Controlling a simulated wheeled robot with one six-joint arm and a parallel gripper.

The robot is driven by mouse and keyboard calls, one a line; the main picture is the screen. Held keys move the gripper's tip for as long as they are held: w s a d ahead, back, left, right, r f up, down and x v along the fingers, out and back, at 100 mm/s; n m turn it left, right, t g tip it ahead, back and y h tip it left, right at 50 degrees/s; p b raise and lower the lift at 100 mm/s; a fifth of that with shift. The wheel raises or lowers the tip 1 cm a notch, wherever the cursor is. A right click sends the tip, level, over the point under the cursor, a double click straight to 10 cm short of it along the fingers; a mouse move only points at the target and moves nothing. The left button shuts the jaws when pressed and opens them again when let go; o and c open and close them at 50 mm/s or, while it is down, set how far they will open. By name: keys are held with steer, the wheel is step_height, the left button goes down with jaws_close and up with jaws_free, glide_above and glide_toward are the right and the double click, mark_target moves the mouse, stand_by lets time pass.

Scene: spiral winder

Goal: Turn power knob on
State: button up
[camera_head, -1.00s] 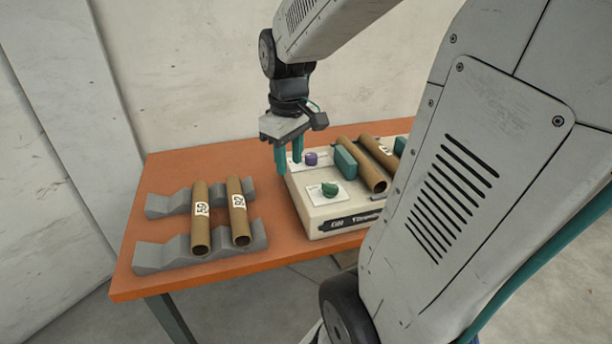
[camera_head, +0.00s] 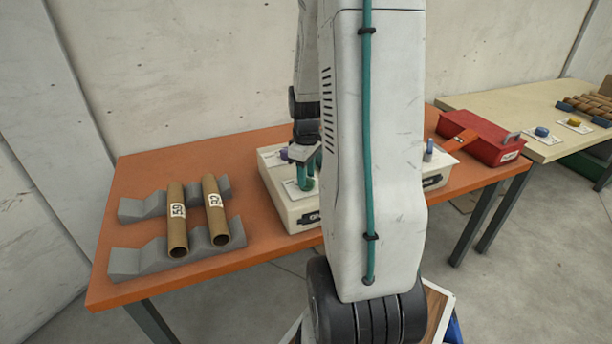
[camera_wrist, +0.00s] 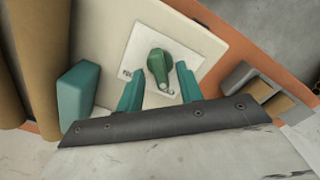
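A green knob (camera_wrist: 157,65) sits on a white label plate on the cream winder box (camera_wrist: 120,20). My gripper (camera_wrist: 158,82) is open, with its teal fingers spread to either side of the knob's lower part in the wrist view. I cannot tell whether they touch it. In the head view my gripper (camera_head: 304,178) is low over the front left of the winder box (camera_head: 271,182), and it hides most of the knob. A purple knob (camera_head: 284,154) shows behind the fingers. The label's writing is too small to read.
Two cardboard tubes (camera_head: 177,222) lie on grey notched holders (camera_head: 130,262) at the left of the orange table (camera_head: 150,165). A red toolbox (camera_head: 482,140) stands at the right. A teal block (camera_wrist: 77,95) is left of the fingers. My arm hides the winder's middle.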

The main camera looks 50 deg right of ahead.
steer(key=shift+f, duration=0.5)
jaws_close()
